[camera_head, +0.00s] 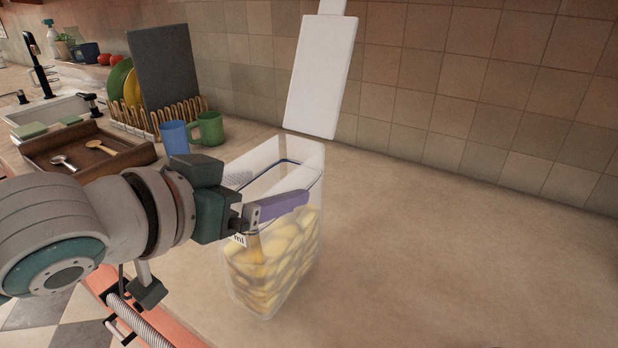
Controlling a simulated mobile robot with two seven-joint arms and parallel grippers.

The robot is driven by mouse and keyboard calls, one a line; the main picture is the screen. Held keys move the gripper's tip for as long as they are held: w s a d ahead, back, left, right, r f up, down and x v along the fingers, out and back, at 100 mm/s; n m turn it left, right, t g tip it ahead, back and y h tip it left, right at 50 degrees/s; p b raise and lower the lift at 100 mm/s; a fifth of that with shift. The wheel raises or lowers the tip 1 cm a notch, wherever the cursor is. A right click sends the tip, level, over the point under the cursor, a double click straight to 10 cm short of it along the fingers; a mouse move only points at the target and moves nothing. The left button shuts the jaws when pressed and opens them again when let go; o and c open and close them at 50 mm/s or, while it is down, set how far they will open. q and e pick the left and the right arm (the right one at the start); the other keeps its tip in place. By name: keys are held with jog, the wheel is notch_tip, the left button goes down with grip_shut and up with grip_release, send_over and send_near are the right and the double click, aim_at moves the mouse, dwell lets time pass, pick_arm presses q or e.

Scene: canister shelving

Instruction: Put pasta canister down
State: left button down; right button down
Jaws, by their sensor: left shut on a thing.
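The pasta canister (275,262) is a tall clear container with yellow pasta in its lower part, in the middle of the head view. It stands upright at the counter (440,265); I cannot tell for certain whether its base touches the surface. My left gripper (272,207) comes in from the left and is shut on the canister's upper part. One purple finger shows at the canister wall; the other finger is hard to make out. My right gripper is not in view.
A blue cup (174,138) and a green mug (208,129) stand behind the canister to the left, by a dish rack (181,112). A wooden tray (125,157) with spoons lies left. A white board (321,78) is at the tiled wall. The counter to the right is clear.

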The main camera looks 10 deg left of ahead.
pick_arm(q)
jog(key=shift+w+f+b, duration=0.1)
jog(key=shift+f+b, duration=0.3)
jog(key=shift+f, duration=1.85)
jog(key=shift+f, duration=0.2)
grip_release()
